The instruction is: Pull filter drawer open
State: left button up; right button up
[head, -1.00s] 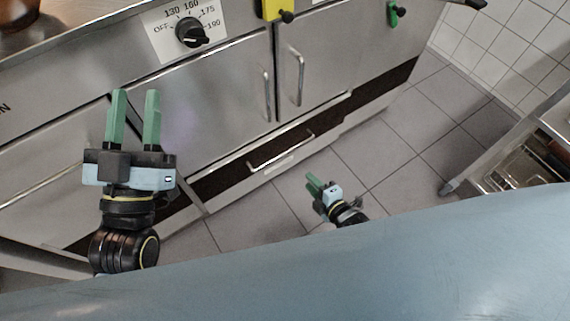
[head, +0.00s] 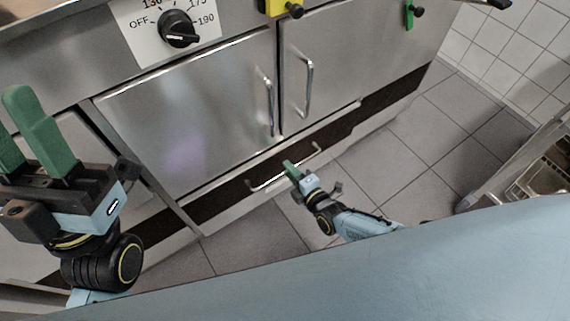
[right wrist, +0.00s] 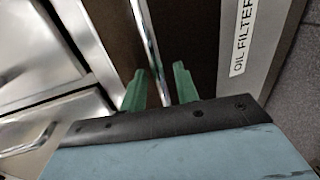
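The filter drawer (head: 228,191) is a low dark panel with a light lower edge under the steel cabinet doors, and it looks closed. Its thin metal bar handle (head: 263,184) is partly hidden by my right gripper (head: 291,170). In the right wrist view the handle bar (right wrist: 151,42) runs between the two green fingers of my right gripper (right wrist: 158,88), with gaps visible on both sides. An "OIL FILTER" label (right wrist: 243,35) is on the drawer front. My left gripper (head: 25,125) is open and empty at the left, away from the drawer.
Two steel cabinet doors (head: 190,115) with upright handles are above the drawer. A temperature knob (head: 177,29) and a yellow-tagged valve (head: 278,8) sit higher. The tiled floor (head: 400,145) in front is clear. A metal rack (head: 530,175) stands at the right.

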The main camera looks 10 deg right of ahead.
jog(key=shift+w+a+f, duration=0.1)
jog(key=shift+w+a, duration=0.15)
jog(key=shift+w, duration=0.4)
jog(key=shift+c, duration=0.3)
grip_shut()
